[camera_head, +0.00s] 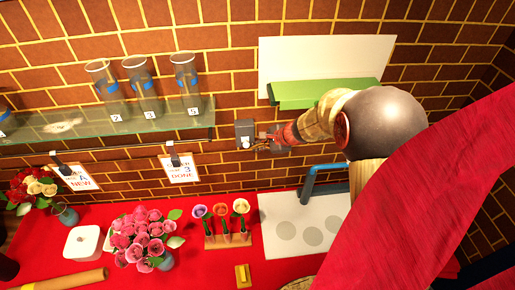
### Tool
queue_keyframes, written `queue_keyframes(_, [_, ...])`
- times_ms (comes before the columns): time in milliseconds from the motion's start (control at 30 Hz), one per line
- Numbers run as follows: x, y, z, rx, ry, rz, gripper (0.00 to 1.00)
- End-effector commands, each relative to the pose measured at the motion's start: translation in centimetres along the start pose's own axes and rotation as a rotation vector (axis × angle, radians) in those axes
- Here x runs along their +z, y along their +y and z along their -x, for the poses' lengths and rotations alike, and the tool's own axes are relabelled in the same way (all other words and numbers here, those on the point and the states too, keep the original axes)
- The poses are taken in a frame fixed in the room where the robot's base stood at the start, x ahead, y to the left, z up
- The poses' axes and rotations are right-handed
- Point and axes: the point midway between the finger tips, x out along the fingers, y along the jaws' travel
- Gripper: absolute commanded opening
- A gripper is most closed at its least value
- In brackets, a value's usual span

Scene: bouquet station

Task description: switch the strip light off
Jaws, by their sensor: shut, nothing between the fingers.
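A small grey box with a round white button (244,135) is fixed to the brick wall; it looks like the switch. My gripper (264,141) is shut and empty just to the right of it, with its fingertips pointing at the box. I cannot tell whether they touch it. No strip light is plainly recognisable, and I cannot tell if a light is on.
A glass shelf (180,122) with numbered glass vases (143,90) is at left. A green ledge (300,94) sits below a white panel (315,60). Below are a blue pipe (311,180), a rack of flowers (226,240) and pink roses (140,235) on a red table.

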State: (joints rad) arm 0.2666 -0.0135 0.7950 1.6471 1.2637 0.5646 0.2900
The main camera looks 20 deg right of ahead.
Motion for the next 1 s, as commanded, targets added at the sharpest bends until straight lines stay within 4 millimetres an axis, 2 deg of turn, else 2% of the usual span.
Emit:
queue_keyframes(333, [-0.6,0.3,-0.4,0.001,0.001,0.0,0.0])
queue_keyframes(600, [-3.9,2.1,-1.5,0.001,0.001,-0.001,0.0])
queue_keyframes(700, [-4.0,0.4,1.4,-0.006,0.0,0.001,0.0])
queue_keyframes(1000, [-4.2,-2.5,6.0,-0.002,0.001,0.001,0.0])
